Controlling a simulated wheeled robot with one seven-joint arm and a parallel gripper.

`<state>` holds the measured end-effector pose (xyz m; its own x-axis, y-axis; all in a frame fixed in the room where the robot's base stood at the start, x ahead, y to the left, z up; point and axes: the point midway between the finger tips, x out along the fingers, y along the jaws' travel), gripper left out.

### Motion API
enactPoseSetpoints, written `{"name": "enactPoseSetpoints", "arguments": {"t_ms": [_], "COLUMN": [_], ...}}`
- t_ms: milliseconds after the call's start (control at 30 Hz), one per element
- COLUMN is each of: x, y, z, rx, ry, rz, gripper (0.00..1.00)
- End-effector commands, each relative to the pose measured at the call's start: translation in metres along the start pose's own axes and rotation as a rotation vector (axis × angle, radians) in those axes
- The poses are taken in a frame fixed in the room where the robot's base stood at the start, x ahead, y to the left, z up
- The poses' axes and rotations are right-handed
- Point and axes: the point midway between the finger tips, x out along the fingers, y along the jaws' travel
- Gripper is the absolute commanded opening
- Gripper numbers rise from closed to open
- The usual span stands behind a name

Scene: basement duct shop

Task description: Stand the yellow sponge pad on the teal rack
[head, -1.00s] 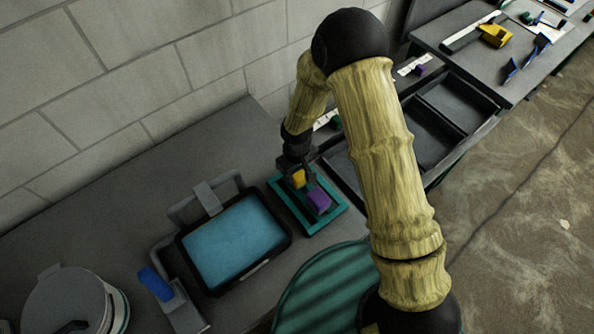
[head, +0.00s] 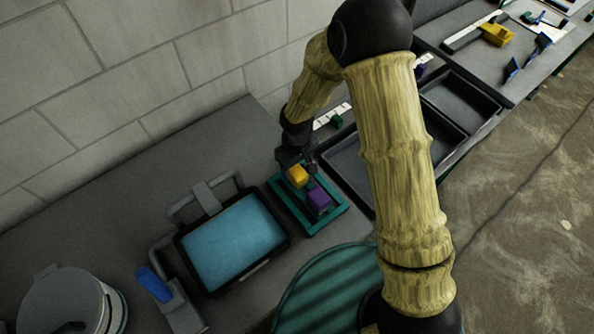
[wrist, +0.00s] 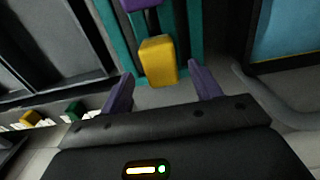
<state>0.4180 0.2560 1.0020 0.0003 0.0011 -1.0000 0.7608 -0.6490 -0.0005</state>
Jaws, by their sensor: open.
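The yellow sponge pad (head: 298,176) is a small block at the teal rack (head: 328,225), near the rack's wall-side end. In the wrist view the pad (wrist: 158,62) looks upright between the teal rails (wrist: 194,30). A purple block (head: 319,200) is beside it on the same rack; its edge shows at the top of the wrist view (wrist: 141,4). My gripper (head: 297,158) is at the wall side of the pad. In the wrist view its open fingers (wrist: 163,88) are apart, with a gap between them and the pad.
A framed blue panel (head: 235,243) lies left of the rack. Dark trays (head: 350,165) stand to its right. A teal round surface (head: 325,285) is in front. A blue-handled item (head: 155,284) and a round container (head: 70,305) are farther left. The grey wall is close behind.

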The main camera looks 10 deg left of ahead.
Motion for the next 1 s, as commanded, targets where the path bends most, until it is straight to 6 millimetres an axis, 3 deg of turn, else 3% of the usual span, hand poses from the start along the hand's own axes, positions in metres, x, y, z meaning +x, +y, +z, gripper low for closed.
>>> {"name": "enactPoseSetpoints", "arguments": {"t_ms": [500, 1000], "x": [-0.077, -0.085], "y": [0.001, 0.000], "z": [0.000, 0.001], "rx": [0.001, 0.000], "ry": [0.001, -0.002], "rz": [0.001, 0.000], "gripper": [0.63, 0.63]}}
